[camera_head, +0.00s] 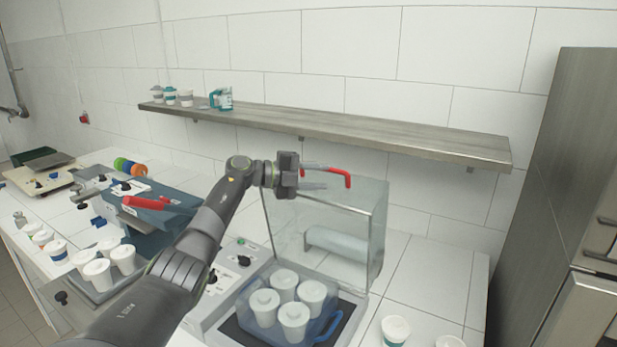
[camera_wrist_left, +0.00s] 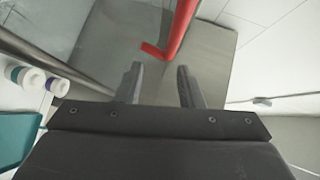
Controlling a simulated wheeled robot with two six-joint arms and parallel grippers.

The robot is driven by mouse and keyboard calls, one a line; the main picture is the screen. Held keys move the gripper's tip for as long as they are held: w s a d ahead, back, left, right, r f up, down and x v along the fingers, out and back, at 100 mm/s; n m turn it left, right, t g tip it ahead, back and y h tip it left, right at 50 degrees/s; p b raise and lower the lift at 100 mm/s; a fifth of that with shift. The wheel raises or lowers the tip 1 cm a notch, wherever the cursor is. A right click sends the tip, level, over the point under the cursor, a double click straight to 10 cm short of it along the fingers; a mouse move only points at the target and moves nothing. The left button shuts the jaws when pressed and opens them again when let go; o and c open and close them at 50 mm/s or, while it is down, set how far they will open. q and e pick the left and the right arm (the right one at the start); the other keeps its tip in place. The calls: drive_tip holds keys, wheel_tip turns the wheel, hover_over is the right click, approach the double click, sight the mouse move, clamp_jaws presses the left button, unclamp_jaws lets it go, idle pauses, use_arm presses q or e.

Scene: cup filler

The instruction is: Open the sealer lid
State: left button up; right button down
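The sealer (camera_head: 237,267) has a clear lid (camera_head: 352,235) that stands raised, roughly upright, at its back. A red handle (camera_head: 340,174) sits at the lid's top edge; it also shows in the left wrist view (camera_wrist_left: 180,32). My left gripper (camera_head: 322,177) is at the lid's top, beside the handle. Its two fingers are apart in the left wrist view (camera_wrist_left: 160,68) with nothing between them, and the handle lies just beyond the tips. I cannot tell whether a finger touches the handle. My right gripper is not in view.
A blue clear-sided tray (camera_head: 328,327) with several white cups (camera_head: 285,280) sits in the sealer's bay. A second machine with a red handle (camera_head: 145,204) stands left. A steel fridge (camera_head: 545,200) is right.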

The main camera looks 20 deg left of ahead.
use_arm(q)
drive_tip(key=b+v, duration=0.6)
drive_tip(key=v, duration=1.1)
drive_tip(key=shift+a+b, duration=0.15)
drive_tip(key=shift+b, duration=0.2)
